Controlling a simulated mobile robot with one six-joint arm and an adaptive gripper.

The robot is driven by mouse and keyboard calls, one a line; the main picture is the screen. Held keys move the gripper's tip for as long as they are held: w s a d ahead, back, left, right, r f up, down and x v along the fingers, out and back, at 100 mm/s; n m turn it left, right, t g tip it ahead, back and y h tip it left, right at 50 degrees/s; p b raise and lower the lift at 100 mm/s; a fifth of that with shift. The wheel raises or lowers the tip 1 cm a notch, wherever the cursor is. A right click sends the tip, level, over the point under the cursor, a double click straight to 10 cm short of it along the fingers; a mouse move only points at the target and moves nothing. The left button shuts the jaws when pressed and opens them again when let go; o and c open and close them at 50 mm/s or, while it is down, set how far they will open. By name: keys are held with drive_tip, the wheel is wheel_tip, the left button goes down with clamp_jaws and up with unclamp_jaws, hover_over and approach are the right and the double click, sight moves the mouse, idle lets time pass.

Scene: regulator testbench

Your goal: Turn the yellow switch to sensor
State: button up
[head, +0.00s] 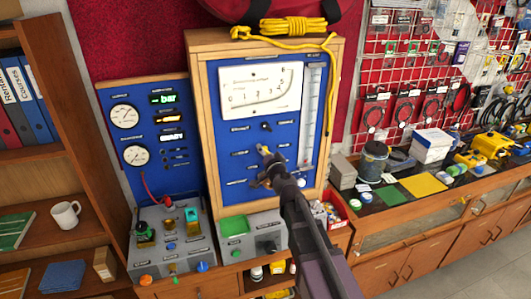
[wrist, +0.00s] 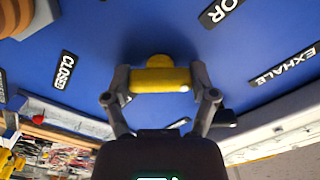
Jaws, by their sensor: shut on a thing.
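The yellow switch (wrist: 160,80) is on the blue panel (head: 234,193) of the wooden-framed test bench. In the wrist view its bar lies crosswise between my two fingers, with a rounded yellow part above it. My gripper (wrist: 160,84) is shut on the switch, one finger at each end of the bar. In the head view my gripper (head: 266,172) reaches the lower middle of the panel and hides most of the switch. A label ending in "OR" (wrist: 221,12) is at upper right in the wrist view. Which label the switch points to is unclear.
Labels "CLOSED" (wrist: 64,69) and "EXHALE" (wrist: 287,65) flank the switch. A black knob (head: 266,126) sits above it, under a large dial (head: 262,90). A clear vertical tube (head: 312,110) stands to its right. Grey boxes (head: 252,236) stand below the panel.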

drive_tip(key=shift+n, duration=0.3)
drive_tip(key=o, duration=1)
drive_tip(key=shift+o, duration=0.2)
drive_tip(key=shift+s, duration=0.1)
drive_tip(key=v, duration=1.2)
drive_tip(key=shift+f, duration=0.2)
